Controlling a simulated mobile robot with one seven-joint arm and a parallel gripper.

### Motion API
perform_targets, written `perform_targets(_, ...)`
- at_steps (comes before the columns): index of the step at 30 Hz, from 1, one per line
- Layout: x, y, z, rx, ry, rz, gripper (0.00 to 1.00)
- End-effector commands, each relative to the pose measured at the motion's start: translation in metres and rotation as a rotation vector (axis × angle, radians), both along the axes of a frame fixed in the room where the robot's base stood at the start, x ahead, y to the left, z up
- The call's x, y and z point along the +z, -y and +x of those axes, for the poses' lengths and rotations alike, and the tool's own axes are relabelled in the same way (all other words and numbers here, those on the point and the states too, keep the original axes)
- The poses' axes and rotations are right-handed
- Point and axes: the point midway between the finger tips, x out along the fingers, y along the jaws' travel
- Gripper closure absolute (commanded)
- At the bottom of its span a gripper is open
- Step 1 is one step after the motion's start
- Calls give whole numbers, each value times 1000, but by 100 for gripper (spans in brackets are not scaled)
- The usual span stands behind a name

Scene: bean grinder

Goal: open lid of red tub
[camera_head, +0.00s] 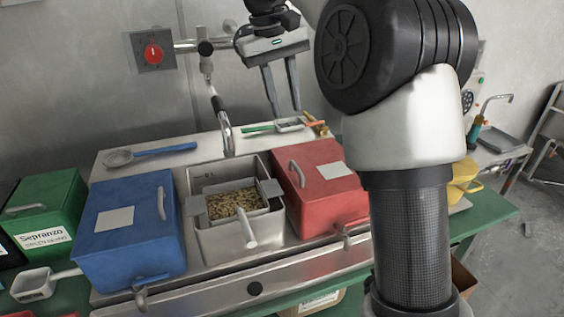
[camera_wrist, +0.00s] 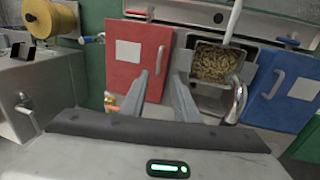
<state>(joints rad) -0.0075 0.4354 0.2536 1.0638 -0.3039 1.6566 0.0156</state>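The red tub (camera_head: 335,206) stands right of the sink in the head view, its lid (camera_head: 325,165) shut. A metal handle (camera_head: 297,174) is on the lid's left side and a white label is near its middle. In the wrist view the red tub (camera_wrist: 124,68) is left of centre, and its handle (camera_wrist: 160,58) is on the lid's right side. My gripper (camera_head: 284,113) is above and behind the tub, apart from it. Its two fingers are spread with nothing between them, also in the wrist view (camera_wrist: 158,82).
A metal sink basin (camera_head: 207,249) with a strainer of beans (camera_head: 236,203) is left of the red tub. A curved faucet (camera_head: 222,125) rises behind it. A blue tub (camera_head: 129,245) and a green tub (camera_head: 55,194) are farther left. Utensils (camera_head: 290,125) lie behind the red tub.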

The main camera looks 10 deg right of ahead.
Motion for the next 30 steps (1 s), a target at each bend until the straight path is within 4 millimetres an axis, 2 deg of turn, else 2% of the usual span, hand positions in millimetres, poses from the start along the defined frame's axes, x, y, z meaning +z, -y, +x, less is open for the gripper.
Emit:
perform_targets(5,-14,3,1,-2,-6,-1,72)
perform_targets(21,-125,25,4,-2,-7,0,72)
perform_targets(27,-157,31,6,-1,-5,0,72)
perform_targets(30,-165,32,7,-1,-4,0,72)
